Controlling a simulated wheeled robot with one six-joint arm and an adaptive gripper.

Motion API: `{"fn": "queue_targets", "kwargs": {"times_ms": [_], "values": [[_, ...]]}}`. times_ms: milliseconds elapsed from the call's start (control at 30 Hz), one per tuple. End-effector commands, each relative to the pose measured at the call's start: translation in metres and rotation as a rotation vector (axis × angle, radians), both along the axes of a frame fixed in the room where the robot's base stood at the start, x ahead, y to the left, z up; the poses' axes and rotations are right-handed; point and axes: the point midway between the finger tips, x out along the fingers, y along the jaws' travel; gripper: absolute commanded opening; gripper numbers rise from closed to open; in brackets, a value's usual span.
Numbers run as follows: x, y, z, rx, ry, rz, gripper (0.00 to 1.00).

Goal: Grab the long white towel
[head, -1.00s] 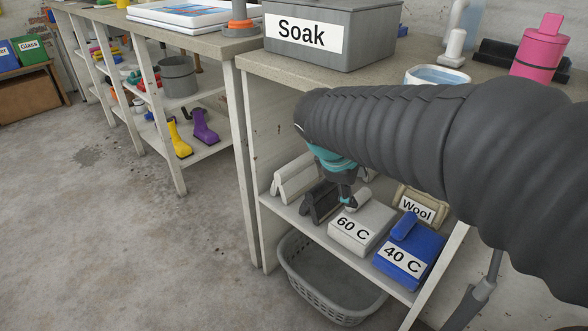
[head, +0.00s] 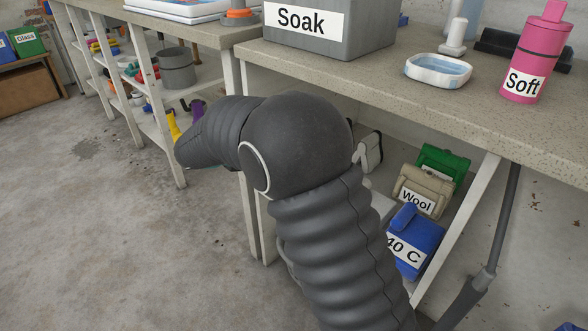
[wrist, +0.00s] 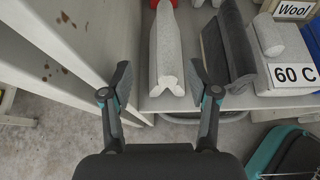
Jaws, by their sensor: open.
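The long white towel (wrist: 166,50) lies on the lower shelf in the wrist view, its near end toward me and its length running away from me. My gripper (wrist: 160,72) is open, with one finger on each side of the towel's near end in the picture. I cannot tell whether the fingers are down at its height; no contact shows. In the head view my arm hides both the gripper and the towel.
A dark grey folded towel (wrist: 229,45) lies close on the right, then the white 60 C block (wrist: 293,76). A white shelf post (wrist: 75,40) stands close on the left. The Wool bundle (head: 423,188) and blue 40 C block (head: 416,243) are farther right.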

Motion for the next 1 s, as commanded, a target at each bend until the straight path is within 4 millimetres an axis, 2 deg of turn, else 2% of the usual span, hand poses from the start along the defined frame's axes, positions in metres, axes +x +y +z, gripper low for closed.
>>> {"fn": "queue_targets", "kwargs": {"times_ms": [100,300,667,1000], "values": [[0.014,-0.016,-0.013,-0.001,0.002,-0.004,0.60],[0.034,-0.036,-0.028,0.001,0.002,-0.004,0.60],[0.045,-0.051,-0.039,0.002,0.001,-0.004,0.60],[0.066,-0.080,-0.062,0.002,0.001,-0.004,0.60]]}}
